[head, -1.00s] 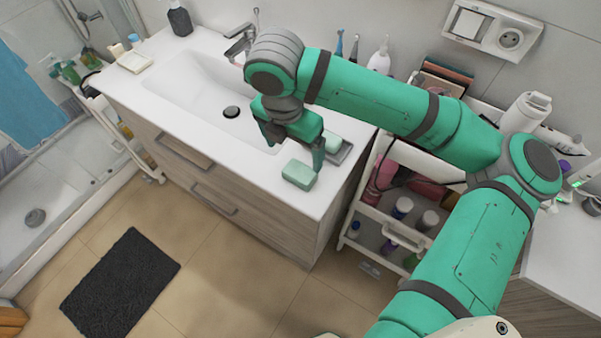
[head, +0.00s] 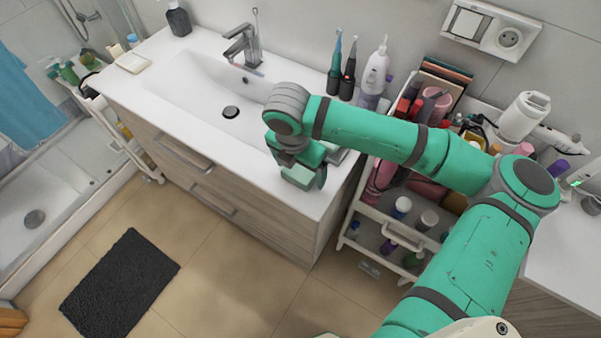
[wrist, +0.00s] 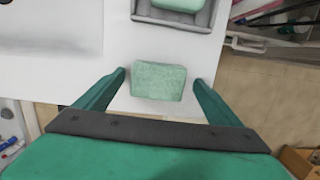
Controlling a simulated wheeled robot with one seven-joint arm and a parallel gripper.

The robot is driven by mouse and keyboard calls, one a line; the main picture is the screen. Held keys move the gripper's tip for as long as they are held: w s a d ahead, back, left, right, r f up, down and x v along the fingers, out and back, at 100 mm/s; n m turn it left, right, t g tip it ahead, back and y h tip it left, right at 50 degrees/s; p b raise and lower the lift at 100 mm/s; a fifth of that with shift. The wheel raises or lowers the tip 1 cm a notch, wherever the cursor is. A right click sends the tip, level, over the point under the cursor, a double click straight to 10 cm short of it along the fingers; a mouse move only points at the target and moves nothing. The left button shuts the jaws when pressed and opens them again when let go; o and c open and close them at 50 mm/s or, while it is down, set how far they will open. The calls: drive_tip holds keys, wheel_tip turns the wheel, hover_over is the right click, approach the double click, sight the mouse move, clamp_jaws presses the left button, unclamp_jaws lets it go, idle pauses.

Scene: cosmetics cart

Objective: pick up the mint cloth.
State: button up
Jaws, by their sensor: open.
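The mint cloth (wrist: 159,81) is a small pale green folded block lying on the white counter near its front edge. In the head view the cloth (head: 299,179) is partly covered by my gripper (head: 297,174). In the wrist view my gripper (wrist: 160,88) is open, with one finger on each side of the cloth. Gaps show between the cloth and both fingers. How high the fingertips are above the counter is hard to tell.
A grey tray (wrist: 216,14) with another pale green block (wrist: 180,4) sits just beyond the cloth. The sink basin (head: 190,85) is to the left. A crowded cart (head: 375,212) stands to the right of the counter.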

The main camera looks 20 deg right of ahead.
sight(300, 172)
drive_tip(key=shift+a, duration=0.1)
drive_tip(key=shift+a, duration=0.1)
drive_tip(key=c, duration=1.1)
drive_tip(key=shift+c, duration=0.2)
drive_tip(key=shift+r, duration=0.5)
drive_tip(key=r, duration=0.2)
drive_tip(key=shift+s+r, duration=0.2)
drive_tip(key=shift+r, duration=0.15)
drive_tip(key=s+a+r, duration=0.6)
drive_tip(key=s+r, duration=0.3)
drive_tip(key=s, duration=0.2)
drive_tip(key=shift+s+a+r, duration=0.15)
drive_tip(key=shift+s+a, duration=0.1)
drive_tip(key=shift+s, duration=0.15)
